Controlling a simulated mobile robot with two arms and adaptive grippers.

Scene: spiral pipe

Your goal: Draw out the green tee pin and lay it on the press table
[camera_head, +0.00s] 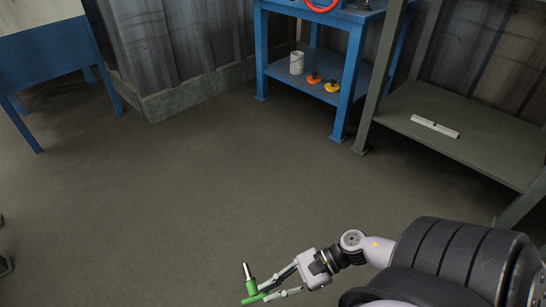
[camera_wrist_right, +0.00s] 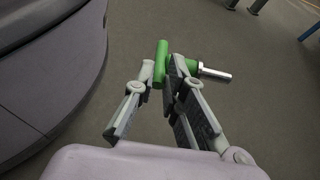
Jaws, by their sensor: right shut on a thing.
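The green tee pin (camera_head: 251,288) is in my right gripper (camera_head: 266,292), above open floor at the bottom of the head view. Its silver shank points up there. In the right wrist view the pin's green crossbar (camera_wrist_right: 160,62) lies between the fingers of my right gripper (camera_wrist_right: 158,76), and the shank sticks out to the right past one finger. The gripper is shut on the pin. I cannot tell which piece of furniture is the press table. A blue table with a pale top (camera_head: 40,17) stands at upper left. My left gripper is not in view.
A blue bench (camera_head: 357,68) at the back carries a red ring (camera_head: 321,3); its lower shelf holds a white container (camera_head: 297,62), an orange item (camera_head: 313,78) and a yellow item (camera_head: 332,86). A grey shelf (camera_head: 480,138) at right holds a white bar (camera_head: 435,126). The middle floor is clear.

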